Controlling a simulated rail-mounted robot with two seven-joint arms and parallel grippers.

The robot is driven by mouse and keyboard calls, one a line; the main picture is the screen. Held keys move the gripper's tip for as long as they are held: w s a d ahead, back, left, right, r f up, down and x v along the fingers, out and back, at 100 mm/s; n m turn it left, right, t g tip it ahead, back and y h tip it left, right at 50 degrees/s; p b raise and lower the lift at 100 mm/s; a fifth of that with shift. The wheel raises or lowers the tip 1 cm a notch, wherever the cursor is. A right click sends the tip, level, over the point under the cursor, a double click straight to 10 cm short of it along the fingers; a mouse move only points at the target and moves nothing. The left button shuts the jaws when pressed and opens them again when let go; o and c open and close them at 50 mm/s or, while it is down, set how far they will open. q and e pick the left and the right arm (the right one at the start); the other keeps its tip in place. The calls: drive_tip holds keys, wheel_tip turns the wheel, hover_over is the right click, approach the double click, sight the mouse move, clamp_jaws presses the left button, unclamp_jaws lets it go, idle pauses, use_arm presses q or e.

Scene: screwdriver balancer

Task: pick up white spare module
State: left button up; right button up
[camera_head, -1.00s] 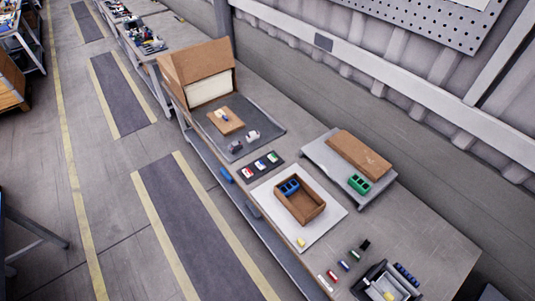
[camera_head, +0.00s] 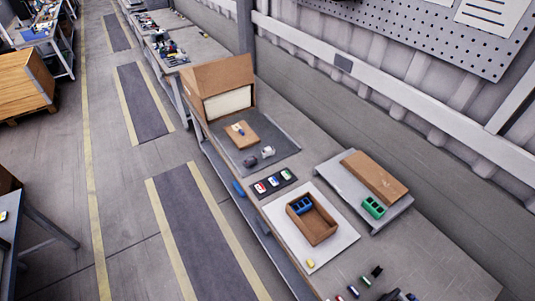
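I cannot pick out a white spare module with certainty. A row of small loose modules lies at the bottom edge of the view: a black one (camera_head: 377,271), a green one (camera_head: 365,281), a dark blue one (camera_head: 352,290) and a red one (camera_head: 338,298), partly cut off. The white piece at the near end of this row is outside the picture now. A black strip (camera_head: 274,183) holds small white-bodied modules with red, blue and green marks. A small whitish object (camera_head: 268,151) lies on the grey mat (camera_head: 283,140).
A grey platform (camera_head: 335,172) holds a brown panel (camera_head: 375,176) and a green block (camera_head: 373,207). A cardboard box (camera_head: 220,80) stands farther back.

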use_arm(q)
drive_tip(key=o, duration=1.1)
drive_tip(key=shift+w, duration=0.15)
